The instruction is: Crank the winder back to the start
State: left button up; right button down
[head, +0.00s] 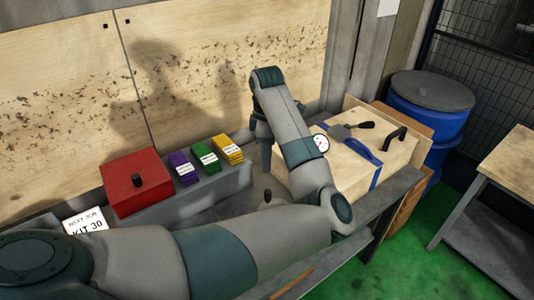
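My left arm comes in from the lower left, bends at the right and reaches back up to the middle. My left gripper (267,165) seems to point down behind my forearm, and its fingers are largely hidden. A grey plate with a dark knob (365,124), possibly the winder's crank, lies on top of a pale wooden box (347,162) with a blue strap (352,149). A small dark knob (268,195) stands on the bench below the gripper; I cannot tell what it belongs to. A round white gauge (320,143) shows beside my forearm. My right gripper is out of view.
A red box (136,183) and purple, green and yellow packs (205,155) sit on a grey ledge at left. A "KIT 30" card (85,226) is near my arm. A black handle (395,137) is on the box's right.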

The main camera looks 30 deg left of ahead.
pick_arm(q)
jog(key=shift+r, duration=0.8)
jog(key=shift+s+f, duration=0.1)
